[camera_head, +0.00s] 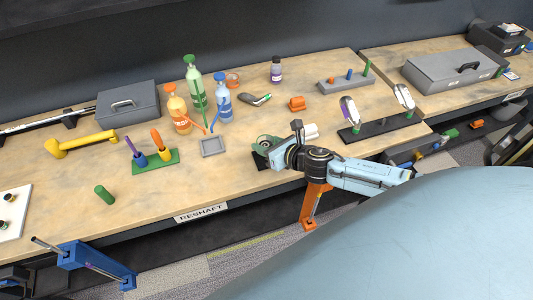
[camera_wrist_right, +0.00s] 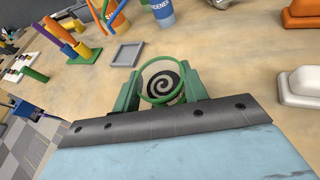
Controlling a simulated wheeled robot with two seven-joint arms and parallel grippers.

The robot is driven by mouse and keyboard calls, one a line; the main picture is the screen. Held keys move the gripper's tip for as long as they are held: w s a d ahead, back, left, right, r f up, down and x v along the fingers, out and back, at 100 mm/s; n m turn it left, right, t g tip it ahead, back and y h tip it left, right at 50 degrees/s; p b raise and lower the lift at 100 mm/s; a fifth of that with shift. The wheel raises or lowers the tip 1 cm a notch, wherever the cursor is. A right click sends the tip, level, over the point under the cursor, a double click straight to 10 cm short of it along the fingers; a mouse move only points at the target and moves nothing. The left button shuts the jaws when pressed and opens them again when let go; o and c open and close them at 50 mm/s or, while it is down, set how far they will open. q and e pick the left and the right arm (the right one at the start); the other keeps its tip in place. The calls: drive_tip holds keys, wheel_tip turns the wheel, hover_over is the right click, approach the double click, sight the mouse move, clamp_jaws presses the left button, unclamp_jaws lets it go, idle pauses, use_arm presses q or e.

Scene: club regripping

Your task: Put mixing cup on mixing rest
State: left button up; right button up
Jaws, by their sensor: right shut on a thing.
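The mixing cup (camera_wrist_right: 158,86) has a green rim, and a black-and-white spiral shows inside it in the right wrist view. My right gripper (camera_wrist_right: 159,90) is shut on it, a green finger on each side. In the head view my right gripper (camera_head: 264,147) is near the table's front edge and hides most of the cup. A small grey square tray (camera_head: 212,146), which looks like the mixing rest, lies to its left; it also shows in the right wrist view (camera_wrist_right: 127,53). The cup is apart from this tray, which is empty. My left gripper is not in view.
Orange, green and blue bottles (camera_head: 193,90) stand behind the tray. A green holder (camera_head: 155,163) with upright grips is to its left. An orange block (camera_head: 297,103) and a black rack (camera_head: 378,128) are to the right. Bare wood lies in front of the tray.

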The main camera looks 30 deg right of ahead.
drive_tip(key=shift+f+b, duration=0.5)
drive_tip(key=shift+f, duration=1.35)
drive_tip(key=shift+f, duration=0.15)
drive_tip(key=o, duration=1)
drive_tip(key=shift+o, duration=0.2)
drive_tip(key=shift+r, duration=0.2)
drive_tip(key=v, duration=1.2)
